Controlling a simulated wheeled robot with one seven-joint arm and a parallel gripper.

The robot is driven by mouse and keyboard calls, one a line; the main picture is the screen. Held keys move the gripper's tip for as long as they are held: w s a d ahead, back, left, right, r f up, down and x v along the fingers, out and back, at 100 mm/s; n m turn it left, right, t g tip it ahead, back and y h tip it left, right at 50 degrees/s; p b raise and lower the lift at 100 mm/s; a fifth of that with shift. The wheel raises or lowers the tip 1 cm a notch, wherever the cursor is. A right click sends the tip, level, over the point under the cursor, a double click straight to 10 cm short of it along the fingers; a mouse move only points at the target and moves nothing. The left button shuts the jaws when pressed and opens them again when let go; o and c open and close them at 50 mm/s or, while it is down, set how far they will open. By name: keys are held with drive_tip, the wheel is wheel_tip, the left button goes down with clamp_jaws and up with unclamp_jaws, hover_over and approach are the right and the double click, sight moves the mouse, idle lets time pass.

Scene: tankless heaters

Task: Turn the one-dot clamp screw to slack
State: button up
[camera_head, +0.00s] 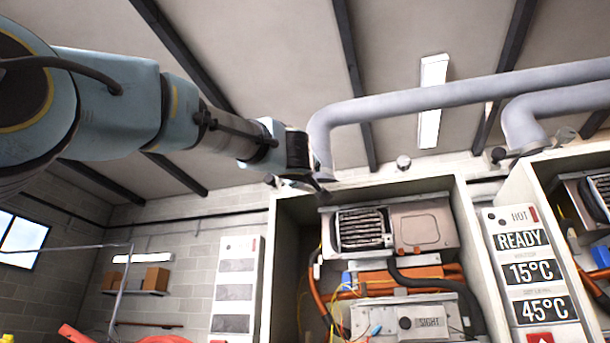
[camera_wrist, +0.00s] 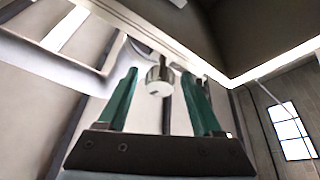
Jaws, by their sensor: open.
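My gripper (camera_head: 318,190) is at the upper left edge of the open heater cabinet (camera_head: 458,205) in the head view. In the wrist view its two green fingers (camera_wrist: 160,76) are apart and hold nothing. A short pale round knob on a stem (camera_wrist: 160,86) appears between the fingers in that view. I cannot tell whether it touches them, and no dot shows on it. A small round cap (camera_head: 403,162) shows above the cabinet in the head view, with a dark knob (camera_head: 497,154) farther right. I cannot tell which of these is the one-dot clamp screw.
A thick grey pipe (camera_head: 440,98) runs above the cabinet and bends down near my gripper. The cabinet holds a metal heater unit (camera_head: 425,228), hoses and wires. A display panel (camera_head: 530,270) reads READY, 15°C and 45°C.

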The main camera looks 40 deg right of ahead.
drive_tip(key=b+v, duration=0.4)
drive_tip(key=v, duration=0.6)
drive_tip(key=shift+s+a+f, duration=0.2)
drive_tip(key=shift+a, duration=0.1)
